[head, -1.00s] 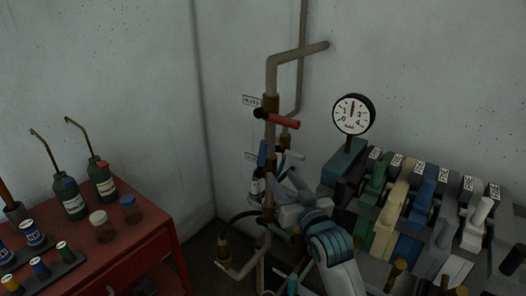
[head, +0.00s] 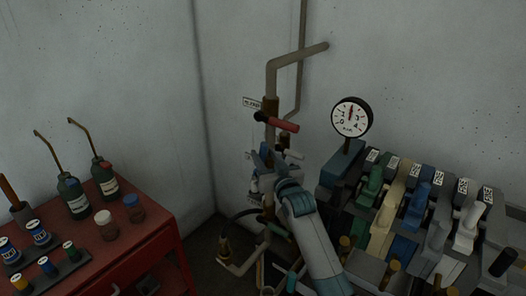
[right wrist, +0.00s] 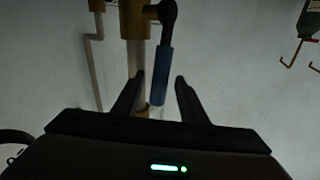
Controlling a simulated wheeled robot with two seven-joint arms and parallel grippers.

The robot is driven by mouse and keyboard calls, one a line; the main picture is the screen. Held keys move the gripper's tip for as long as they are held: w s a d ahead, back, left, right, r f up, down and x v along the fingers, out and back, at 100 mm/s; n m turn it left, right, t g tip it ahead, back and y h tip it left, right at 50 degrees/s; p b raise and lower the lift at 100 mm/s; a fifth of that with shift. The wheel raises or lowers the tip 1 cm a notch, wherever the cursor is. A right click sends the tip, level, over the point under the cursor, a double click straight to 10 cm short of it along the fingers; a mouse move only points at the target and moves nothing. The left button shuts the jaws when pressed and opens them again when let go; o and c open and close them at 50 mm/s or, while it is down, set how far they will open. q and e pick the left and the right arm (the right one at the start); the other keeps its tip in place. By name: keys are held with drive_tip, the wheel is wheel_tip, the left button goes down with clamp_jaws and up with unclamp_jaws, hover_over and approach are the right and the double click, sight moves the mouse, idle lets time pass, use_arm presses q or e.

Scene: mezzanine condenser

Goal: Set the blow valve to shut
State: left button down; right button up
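The blue valve handle (right wrist: 161,76) shows in the right wrist view, joined by a dark pivot to a brass body (right wrist: 134,20) on a vertical pipe. My right gripper (right wrist: 159,80) is open, its two fingers on either side of the handle's free end, with no clear contact. In the head view my right gripper (head: 268,160) is in front of the pipe and hides most of this valve. Above it is a red-handled valve (head: 282,124), its handle pointing right, with a small label (head: 252,102). I cannot read which label is blow. My left gripper is out of view.
A round gauge (head: 351,117) and a bank of coloured levers (head: 413,205) stand to the right of my right arm. A red cart (head: 150,252) with bottles and jars is at left. Pipes and a hose (head: 236,218) run low beside the gripper.

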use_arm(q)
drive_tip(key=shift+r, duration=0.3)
use_arm(e)
drive_tip(key=shift+x, duration=0.95)
clamp_jaws()
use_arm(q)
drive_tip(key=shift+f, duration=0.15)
